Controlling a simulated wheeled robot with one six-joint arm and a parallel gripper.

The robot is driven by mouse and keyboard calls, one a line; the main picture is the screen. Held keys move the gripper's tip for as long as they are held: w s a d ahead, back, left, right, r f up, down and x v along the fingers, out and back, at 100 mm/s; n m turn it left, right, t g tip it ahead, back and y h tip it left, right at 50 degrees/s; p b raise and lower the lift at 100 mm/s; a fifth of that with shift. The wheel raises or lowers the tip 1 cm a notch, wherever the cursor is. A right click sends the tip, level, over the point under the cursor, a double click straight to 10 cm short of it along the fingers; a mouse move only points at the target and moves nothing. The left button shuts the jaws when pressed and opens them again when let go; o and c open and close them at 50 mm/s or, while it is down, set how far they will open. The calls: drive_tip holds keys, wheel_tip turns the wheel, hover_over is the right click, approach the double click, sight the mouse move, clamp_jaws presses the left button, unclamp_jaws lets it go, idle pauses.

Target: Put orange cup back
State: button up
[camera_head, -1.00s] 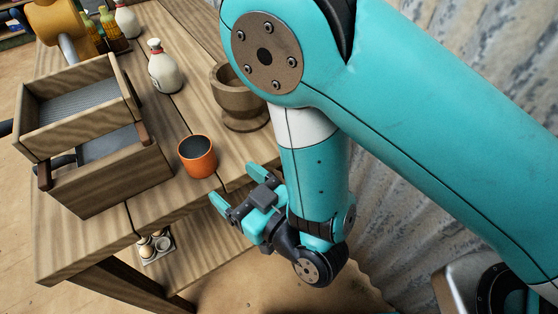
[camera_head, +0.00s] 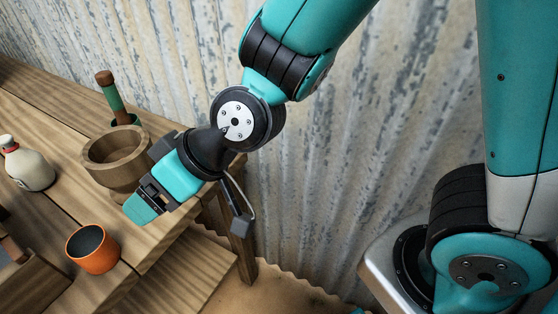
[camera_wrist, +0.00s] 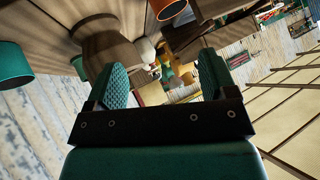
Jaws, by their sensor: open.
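The orange cup (camera_head: 92,248) stands upright on the wooden table near its front edge, at the lower left of the head view. Its dark inside faces up. Part of it also shows at the top of the wrist view (camera_wrist: 170,8). My gripper (camera_head: 146,208) is above the table edge, to the right of and beyond the cup, apart from it. In the wrist view its two teal fingers (camera_wrist: 162,78) are spread with nothing between them.
A wooden bowl (camera_head: 116,165) stands close to the left of my gripper. A green, brown-topped object (camera_head: 109,95) is behind it. A white bottle (camera_head: 28,166) stands farther left. A wooden box (camera_head: 28,284) is left of the cup. A corrugated wall (camera_head: 330,150) rises behind.

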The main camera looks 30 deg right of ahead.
drive_tip(key=s+d+r+g+h, duration=0.2)
drive_tip(key=s+d+r, duration=0.1)
drive_tip(key=s+d, duration=0.2)
drive_tip(key=s+d+r+m+g+h, duration=0.1)
drive_tip(key=s+d+r+g+h, duration=0.1)
drive_tip(key=d, duration=0.7)
drive_tip(key=s+r, duration=0.1)
drive_tip(key=s, duration=0.1)
drive_tip(key=shift+s+d+r+h, duration=0.2)
drive_tip(key=shift+s+d+h, duration=0.05)
drive_tip(key=shift+s+h, duration=0.15)
